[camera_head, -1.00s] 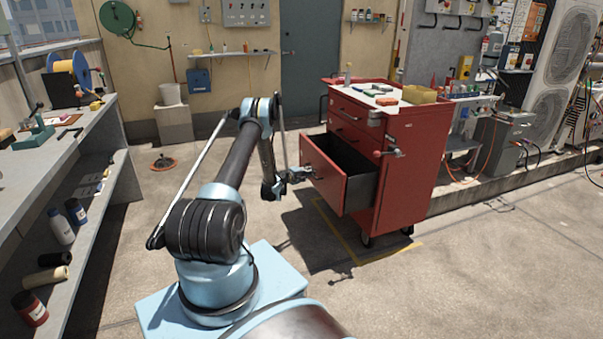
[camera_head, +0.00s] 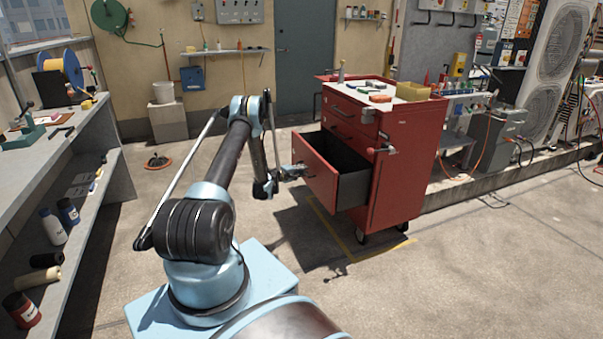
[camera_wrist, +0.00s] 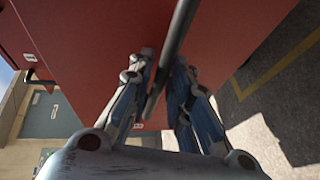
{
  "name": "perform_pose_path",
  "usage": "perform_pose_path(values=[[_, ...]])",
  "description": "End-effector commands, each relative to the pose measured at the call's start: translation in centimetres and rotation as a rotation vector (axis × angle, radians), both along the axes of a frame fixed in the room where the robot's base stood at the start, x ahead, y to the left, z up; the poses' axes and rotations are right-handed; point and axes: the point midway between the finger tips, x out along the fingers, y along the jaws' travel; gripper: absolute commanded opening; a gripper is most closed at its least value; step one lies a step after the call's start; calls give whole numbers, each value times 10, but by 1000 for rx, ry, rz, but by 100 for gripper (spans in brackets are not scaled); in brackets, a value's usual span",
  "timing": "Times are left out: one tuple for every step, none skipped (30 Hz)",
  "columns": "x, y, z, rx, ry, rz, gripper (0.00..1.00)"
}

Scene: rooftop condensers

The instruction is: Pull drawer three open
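The red tool cabinet (camera_head: 405,165) stands on wheels right of centre in the head view. Its third drawer from the top (camera_head: 313,172) stands well out, with the dark inside (camera_head: 345,153) showing and no contents visible. The two drawers above are closed. My gripper (camera_head: 297,171) is at the front of the open drawer. In the wrist view, a dark handle bar (camera_wrist: 178,40) runs between the fingers of my gripper (camera_wrist: 165,75), which are closed around it. The red drawer face (camera_wrist: 95,50) lies just beyond.
A grey workbench (camera_head: 75,130) with a lower shelf of bottles runs along the left. A bucket on a block (camera_head: 168,122) and an orange disc (camera_head: 158,161) are behind my arm. The floor (camera_head: 440,270) in front and right is clear.

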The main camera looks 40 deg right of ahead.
Motion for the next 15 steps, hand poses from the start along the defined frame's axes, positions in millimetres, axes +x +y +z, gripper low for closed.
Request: perform_pose_path(values=[[1,3,1,0,0,1,18],[1,5,1,0,0,1,18],[1,9,2,0,0,2,18],[1,13,2,0,0,2,18],[0,17,3,0,1,2,18],[0,22,4,0,1,1,18],[-1,27,5,0,1,1,18],[-1,32,5,0,1,2,18],[-1,38,6,1,1,2,18],[-1,43,7,1,1,2,18],[-1,47,8,1,1,2,18],[-2,52,9,1,2,1,18],[-2,56,9,1,2,0,18],[-3,59,10,0,1,0,18],[-3,63,11,0,1,0,18]])
